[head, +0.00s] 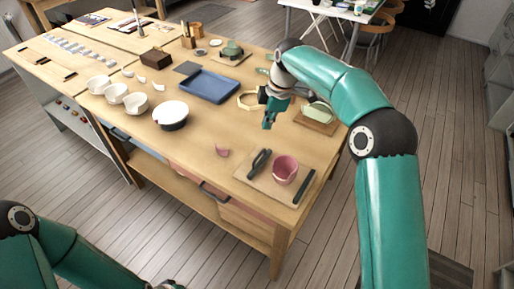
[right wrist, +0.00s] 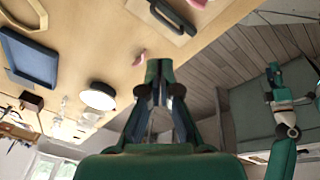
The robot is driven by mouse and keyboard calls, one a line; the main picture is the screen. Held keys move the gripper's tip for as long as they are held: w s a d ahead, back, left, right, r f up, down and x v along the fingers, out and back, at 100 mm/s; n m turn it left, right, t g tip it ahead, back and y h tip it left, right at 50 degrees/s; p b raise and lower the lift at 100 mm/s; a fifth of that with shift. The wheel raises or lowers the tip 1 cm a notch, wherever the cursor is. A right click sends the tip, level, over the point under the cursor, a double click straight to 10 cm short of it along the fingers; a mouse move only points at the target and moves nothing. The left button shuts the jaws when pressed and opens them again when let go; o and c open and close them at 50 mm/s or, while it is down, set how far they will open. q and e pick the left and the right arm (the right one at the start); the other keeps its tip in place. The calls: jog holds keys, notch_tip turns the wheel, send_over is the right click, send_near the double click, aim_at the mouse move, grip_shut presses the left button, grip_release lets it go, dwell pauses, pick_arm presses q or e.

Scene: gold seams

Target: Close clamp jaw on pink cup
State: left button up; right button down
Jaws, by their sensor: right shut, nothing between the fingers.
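The pink cup (head: 285,168) stands upright on a wooden clamp board (head: 262,184) at the table's near right corner. A dark clamp jaw (head: 260,161) with a raised handle lies left of the cup, with a gap apparent. A dark bar (head: 304,187) lies to its right. In the right wrist view, the jaw (right wrist: 172,17) shows at the top, and the cup (right wrist: 198,3) is mostly cut off. My right gripper (head: 267,123) is shut and empty above the table, beyond the board. My left gripper (right wrist: 273,75) shows small in the right wrist view; its fingers are unclear.
A pink shard (head: 222,152) lies left of the board. A dark-rimmed white bowl (head: 171,115), blue tray (head: 209,86) and yellowish ring (head: 249,100) stand farther back. A pale green dish (head: 318,113) on a wooden block is right of my gripper.

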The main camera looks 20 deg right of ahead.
jog(key=w+m+b, duration=0.1)
jog(key=m+b, duration=0.2)
jog(key=m, duration=0.3)
jog(key=m+t+y+b, duration=0.1)
jog(key=m+b, duration=0.1)
jog(key=b, duration=0.3)
send_over(260, 161)
jog(key=w+a, duration=0.4)
notch_tip(260, 161, down, 13)
jog(key=shift+s+r, duration=0.1)
jog(key=shift+s, duration=0.05)
jog(key=shift+s+d, duration=1.05)
pick_arm(q)
notch_tip(260, 161, down, 8)
jog(key=shift+f, duration=0.25)
pick_arm(e)
jog(key=shift+s+d, duration=0.35)
jog(key=shift+s, duration=0.05)
